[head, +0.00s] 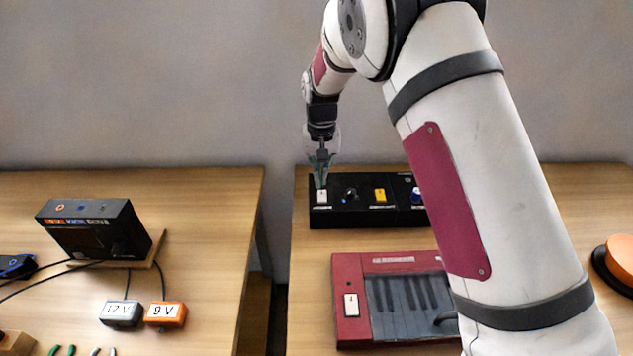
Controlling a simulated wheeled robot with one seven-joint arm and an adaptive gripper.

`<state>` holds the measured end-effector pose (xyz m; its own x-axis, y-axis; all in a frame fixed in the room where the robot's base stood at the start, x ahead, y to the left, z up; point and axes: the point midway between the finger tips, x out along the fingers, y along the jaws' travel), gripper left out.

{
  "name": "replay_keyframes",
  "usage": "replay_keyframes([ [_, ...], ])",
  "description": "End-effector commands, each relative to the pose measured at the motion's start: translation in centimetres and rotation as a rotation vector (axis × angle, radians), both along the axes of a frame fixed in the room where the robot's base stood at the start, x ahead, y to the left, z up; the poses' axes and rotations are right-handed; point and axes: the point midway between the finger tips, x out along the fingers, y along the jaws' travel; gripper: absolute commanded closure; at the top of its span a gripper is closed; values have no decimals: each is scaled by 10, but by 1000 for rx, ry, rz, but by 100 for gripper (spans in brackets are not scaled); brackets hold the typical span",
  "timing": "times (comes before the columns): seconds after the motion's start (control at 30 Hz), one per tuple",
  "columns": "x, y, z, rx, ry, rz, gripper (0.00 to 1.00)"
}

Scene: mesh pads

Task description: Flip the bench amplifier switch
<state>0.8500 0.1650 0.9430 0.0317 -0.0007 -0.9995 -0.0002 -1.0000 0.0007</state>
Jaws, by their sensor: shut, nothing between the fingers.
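A long black box (350,216) with a row of controls stands at the back of the right table. It carries a white switch (322,196) at its left end, a dark knob (350,193), a yellow switch (380,194) and a blue-and-white control (417,195). The labels are too small to read, so I cannot tell which control is marked for the bench amplifier. My gripper (321,184) points down, shut and empty, right at the white switch's top edge. Whether it touches the switch I cannot tell. My arm hides the box's right end.
A red keyboard unit (400,262) with its own white switch (351,305) lies in front of the box, partly behind my arm. An orange round object (622,262) is at far right. A gap separates the left table (200,220), which holds a black device (95,228) and cables.

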Motion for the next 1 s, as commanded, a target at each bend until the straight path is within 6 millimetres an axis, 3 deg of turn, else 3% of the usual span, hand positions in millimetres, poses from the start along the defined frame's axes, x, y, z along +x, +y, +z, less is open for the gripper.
replay_keyframes([
  [0.03,0,1,15,3,-5,0,100],
  [0.2,1,1,51,3,-9,0,100],
  [0.4,-1,2,85,4,-7,1,100],
  [0.6,-2,2,100,3,-7,1,100],
  [1.0,-2,1,102,3,-7,0,100],
])
